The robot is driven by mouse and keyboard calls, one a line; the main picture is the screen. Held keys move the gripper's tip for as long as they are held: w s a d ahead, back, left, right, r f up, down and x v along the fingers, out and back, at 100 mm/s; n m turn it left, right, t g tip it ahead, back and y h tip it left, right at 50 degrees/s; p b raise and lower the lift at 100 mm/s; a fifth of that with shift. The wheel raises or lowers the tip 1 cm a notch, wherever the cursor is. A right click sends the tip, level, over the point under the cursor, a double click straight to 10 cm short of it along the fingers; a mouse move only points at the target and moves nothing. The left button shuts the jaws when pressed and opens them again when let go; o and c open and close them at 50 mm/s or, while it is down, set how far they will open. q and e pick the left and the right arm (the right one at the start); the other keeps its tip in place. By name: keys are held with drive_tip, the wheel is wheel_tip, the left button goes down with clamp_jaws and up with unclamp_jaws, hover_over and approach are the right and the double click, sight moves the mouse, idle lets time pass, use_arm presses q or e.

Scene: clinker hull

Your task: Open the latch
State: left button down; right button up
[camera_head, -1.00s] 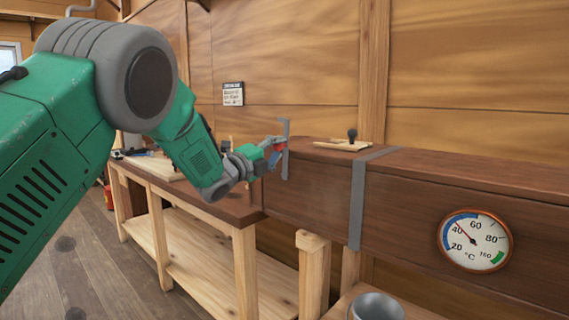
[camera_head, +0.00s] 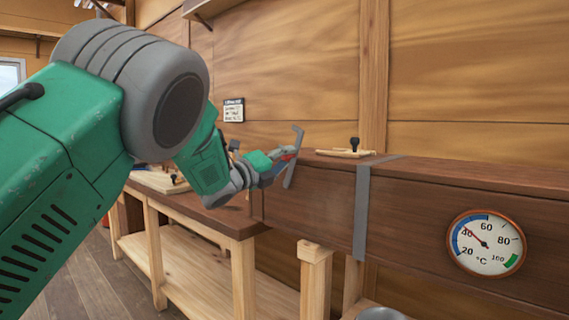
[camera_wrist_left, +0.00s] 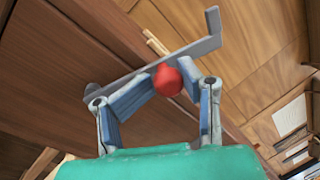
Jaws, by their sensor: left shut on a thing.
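The latch is a grey metal bar with a bent end (camera_head: 298,135) at the left end of a long brown wooden box (camera_head: 310,205). In the head view it is tilted, its top leaning right. In the left wrist view the latch bar (camera_wrist_left: 140,70) runs slantwise across the picture, with a red knob (camera_wrist_left: 167,82) on it. My left gripper (camera_head: 282,163) is shut on the red knob, its fingertips on either side of it in the left wrist view (camera_wrist_left: 170,82). The latch's pivot is not clear. My right gripper is out of view.
A round thermometer (camera_head: 487,243) is on the box's front, and a grey strap (camera_head: 361,212) crosses it. A small board with a black knob (camera_head: 353,146) lies on top. A wooden workbench (camera_head: 215,220) stands at left. A metal container (camera_head: 380,314) shows at the bottom edge.

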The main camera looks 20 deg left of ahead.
use_arm(q)
drive_tip(key=shift+d+r, duration=0.25)
drive_tip(key=shift+r, duration=0.2)
drive_tip(key=c, duration=1.6)
unclamp_jaws()
drive_tip(key=shift+s, duration=0.1)
drive_tip(key=shift+s+a+f, duration=0.1)
drive_tip(key=shift+s, duration=0.05)
drive_tip(key=v, duration=0.7)
drive_tip(key=f+v, duration=0.1)
drive_tip(key=v, duration=0.3)
drive_tip(key=shift+s+a, duration=0.2)
drive_tip(key=shift+d, duration=0.1)
